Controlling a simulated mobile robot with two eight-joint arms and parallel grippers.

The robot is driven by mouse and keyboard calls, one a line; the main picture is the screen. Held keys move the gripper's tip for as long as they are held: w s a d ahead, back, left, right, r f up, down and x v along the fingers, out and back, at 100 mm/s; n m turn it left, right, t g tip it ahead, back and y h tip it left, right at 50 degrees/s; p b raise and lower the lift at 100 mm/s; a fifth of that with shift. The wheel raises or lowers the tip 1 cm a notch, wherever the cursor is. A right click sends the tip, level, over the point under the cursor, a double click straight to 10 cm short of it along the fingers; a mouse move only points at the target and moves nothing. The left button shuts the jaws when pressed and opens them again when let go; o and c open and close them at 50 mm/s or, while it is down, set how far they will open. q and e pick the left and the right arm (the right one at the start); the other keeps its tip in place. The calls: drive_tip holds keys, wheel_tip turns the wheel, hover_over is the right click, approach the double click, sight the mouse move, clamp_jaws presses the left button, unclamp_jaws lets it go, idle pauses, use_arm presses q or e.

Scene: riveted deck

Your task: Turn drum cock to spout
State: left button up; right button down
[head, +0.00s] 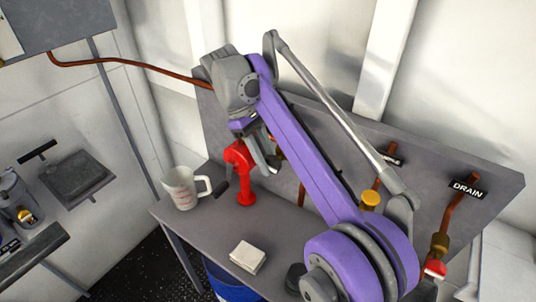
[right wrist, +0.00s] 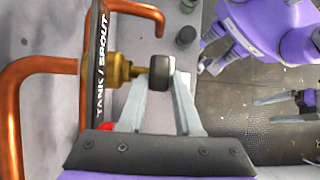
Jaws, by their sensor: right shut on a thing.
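The drum cock (right wrist: 120,70) is a brass valve on copper pipe, beside a black plate (right wrist: 98,60) lettered TANK / SPOUT. My right gripper (right wrist: 162,75) is shut on the cock's dark handle end (right wrist: 159,72), its two grey fingers converging there. In the head view my right gripper (head: 269,163) is beside a red hand pump (head: 241,165), and the cock is hidden behind my arm. A gripper that appears to be my left (right wrist: 272,108) shows small at the right of the right wrist view, fingers apart and empty.
A white block (head: 247,257) lies at the bench's front edge, above a blue bucket (head: 231,285). A DRAIN plate (head: 467,189) and a red-handled valve (head: 434,268) are at the right.

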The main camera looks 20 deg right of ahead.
use_arm(q)
drive_tip(key=shift+w+r, duration=0.1)
drive_tip(key=shift+r, duration=0.15)
use_arm(e)
drive_tip(key=shift+g+h, duration=0.3)
drive_tip(key=shift+g, duration=0.1)
drive_tip(key=c, duration=0.6)
unclamp_jaws()
use_arm(q)
drive_tip(key=w+r+p, duration=0.3)
drive_tip(key=r+p, duration=0.1)
drive_tip(key=r, duration=0.1)
drive_tip(key=shift+r+t, duration=0.35)
drive_tip(key=shift+t, duration=0.05)
use_arm(e)
drive_tip(key=v, duration=1)
drive_tip(key=shift+w+r, duration=0.25)
drive_tip(key=shift+r, duration=0.05)
drive_tip(key=shift+s+a, duration=0.1)
drive_tip(key=shift+a, duration=0.05)
